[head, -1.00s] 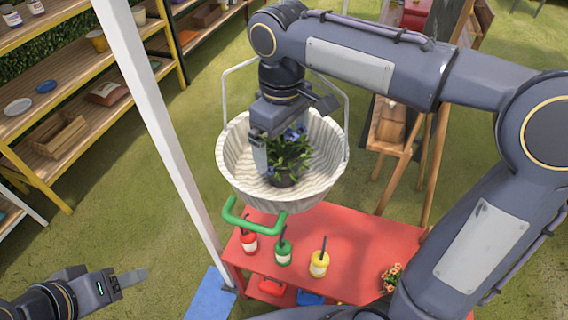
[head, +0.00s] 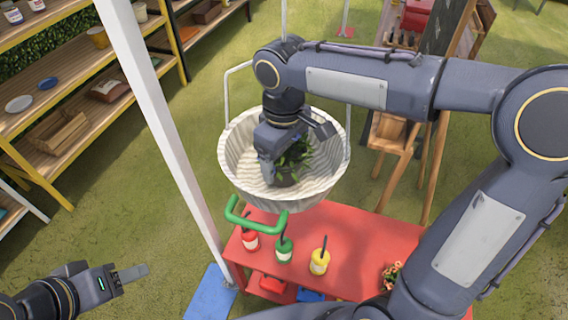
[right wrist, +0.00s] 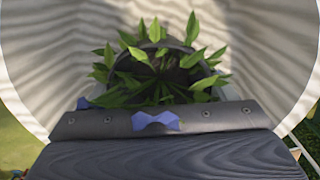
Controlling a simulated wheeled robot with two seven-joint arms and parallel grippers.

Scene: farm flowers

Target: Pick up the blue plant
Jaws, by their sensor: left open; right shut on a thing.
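The blue plant (head: 294,160) is a dark pot with green leaves, inside the pale ribbed basket (head: 240,178). In the right wrist view the plant (right wrist: 165,75) fills the middle, with a blue petal (right wrist: 156,121) at the gripper's edge. My right gripper (head: 268,172) reaches into the basket from above and is shut on the plant; its fingertips are largely hidden. In the head view the gripper covers part of the plant, including its blue flowers. My left gripper (head: 132,274) is open and empty at the lower left, away from the basket.
The basket hangs from a white frame above a red table (head: 370,240). A green handle (head: 256,222) juts out below the basket. Red, green and yellow (head: 319,262) bottles stand on the table. A white post (head: 165,130) and shelves (head: 75,95) are at left.

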